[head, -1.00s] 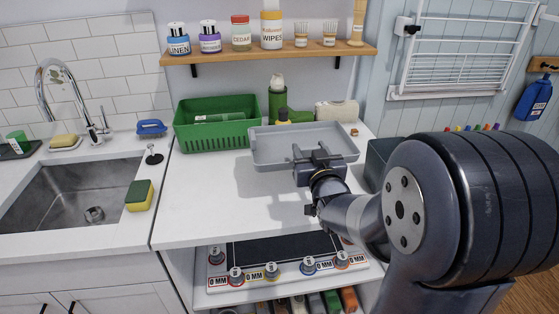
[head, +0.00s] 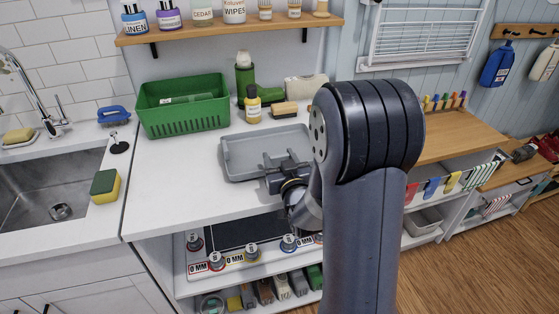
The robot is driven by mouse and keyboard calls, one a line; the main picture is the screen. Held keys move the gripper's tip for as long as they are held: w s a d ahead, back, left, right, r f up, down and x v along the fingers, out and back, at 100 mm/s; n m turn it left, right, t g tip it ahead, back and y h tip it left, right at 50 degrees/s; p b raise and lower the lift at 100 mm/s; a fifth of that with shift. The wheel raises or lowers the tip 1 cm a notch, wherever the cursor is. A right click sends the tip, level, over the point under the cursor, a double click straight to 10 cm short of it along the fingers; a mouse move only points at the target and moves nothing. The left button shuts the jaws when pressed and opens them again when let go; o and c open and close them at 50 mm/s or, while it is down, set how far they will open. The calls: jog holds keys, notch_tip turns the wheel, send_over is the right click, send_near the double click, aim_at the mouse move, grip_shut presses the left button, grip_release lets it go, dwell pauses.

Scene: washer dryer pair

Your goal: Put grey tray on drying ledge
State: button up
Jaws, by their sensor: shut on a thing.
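My arm hides the tray's right end. No surface is labelled as the drying ledge; a white wire drying rack (head: 415,35) hangs on the wall at the upper right, and a wooden ledge (head: 462,132) lies right of my arm.
A green basket (head: 183,105), a yellow-labelled bottle (head: 253,105) and a brush (head: 285,109) stand behind the tray. A sink (head: 50,185) is at left. A wooden shelf with bottles (head: 230,31) is above. Pegs and coloured clips sit by the wooden ledge.

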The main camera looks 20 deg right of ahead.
jog(key=shift+f, duration=0.3)
jog(key=shift+f+b, duration=0.2)
jog(key=shift+b, duration=0.1)
jog(key=o, duration=1.2)
jog(key=shift+r, duration=0.1)
jog(key=shift+s+r+p, duration=0.15)
jog(key=shift+p, duration=0.2)
